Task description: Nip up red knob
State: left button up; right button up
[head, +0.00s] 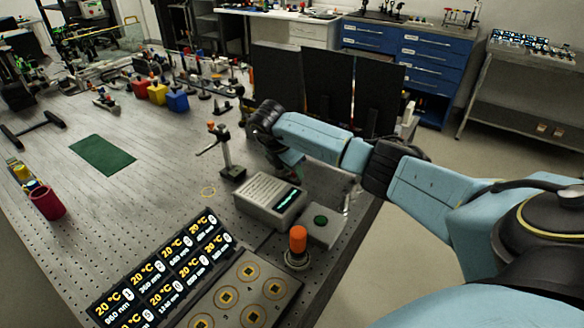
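An orange-red knob (298,238) stands upright on a small round base near the right edge of the perforated bench. A second, smaller orange-red knob (211,125) tops a thin post mount further back. My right arm reaches in from the right over the bench edge, and its wrist bends down behind the grey box. My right gripper (347,190) shows only in part below the forearm, beyond the orange-red knob and apart from it. Its fingers are too unclear to tell open from shut. My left gripper is not in view.
A grey box with a display (268,198) and a green-button box (320,221) stand just behind the knob. A temperature display panel (165,270) and a panel of round sockets (240,296) lie in front. Black screens (325,85) stand behind my arm. Bench around the green mat (102,155) is clear.

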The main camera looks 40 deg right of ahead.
jog(key=p+v, duration=1)
jog(key=v, duration=0.3)
jog(key=shift+a+r+p, duration=0.15)
jog(key=shift+p, duration=0.25)
jog(key=shift+s, duration=0.1)
